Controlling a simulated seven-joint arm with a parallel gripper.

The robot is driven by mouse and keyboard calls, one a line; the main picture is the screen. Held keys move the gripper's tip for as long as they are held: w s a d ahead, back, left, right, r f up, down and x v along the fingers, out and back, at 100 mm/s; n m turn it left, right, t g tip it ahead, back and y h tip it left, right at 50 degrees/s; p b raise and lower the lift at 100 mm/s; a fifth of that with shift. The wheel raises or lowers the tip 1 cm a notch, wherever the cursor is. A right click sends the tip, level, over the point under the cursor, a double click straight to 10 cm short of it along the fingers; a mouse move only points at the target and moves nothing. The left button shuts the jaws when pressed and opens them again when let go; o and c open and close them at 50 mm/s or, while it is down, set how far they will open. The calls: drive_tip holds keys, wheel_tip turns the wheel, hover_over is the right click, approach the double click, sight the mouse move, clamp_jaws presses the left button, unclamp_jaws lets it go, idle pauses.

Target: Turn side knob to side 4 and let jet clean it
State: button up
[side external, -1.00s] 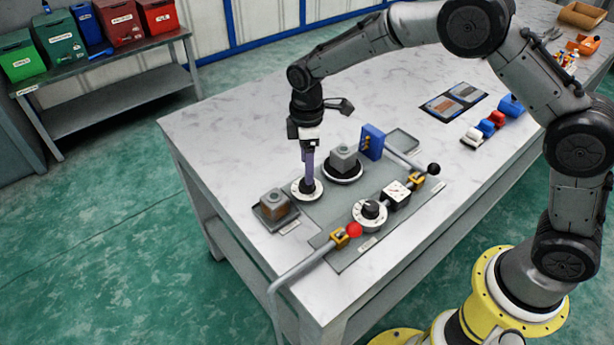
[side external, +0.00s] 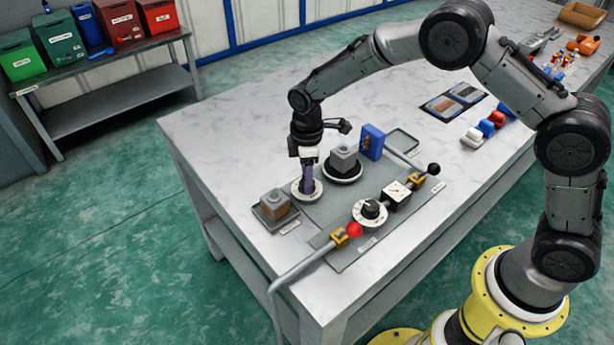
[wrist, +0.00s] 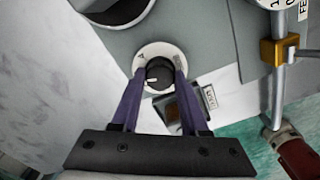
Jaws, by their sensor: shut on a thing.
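The knob in my gripper's reach is a black round knob (wrist: 158,77) with a white mark, on a white dial (wrist: 150,54) with small markings; the dial also shows in the side external view (side external: 297,192). My gripper (wrist: 156,76) points down with its purple fingers on both sides of this knob, shut on it. A grey block (side external: 344,157) stands on a dark round turntable (side external: 342,174) beside it. A blue block with brass fittings (side external: 371,142), perhaps the jet, stands just behind the turntable. A second black knob (side external: 371,208) sits on a white dial nearer the front.
A grey and brown block (side external: 274,203) sits on a dark tray at the left. The table's back left is clear.

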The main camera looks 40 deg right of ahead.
clamp_jaws()
drive_tip(key=shift+m, duration=0.3)
drive_tip(key=m, duration=0.4)
drive_tip(key=shift+m, duration=2.2)
drive_tip(key=o, duration=0.9)
unclamp_jaws()
drive_tip(key=shift+r, duration=0.1)
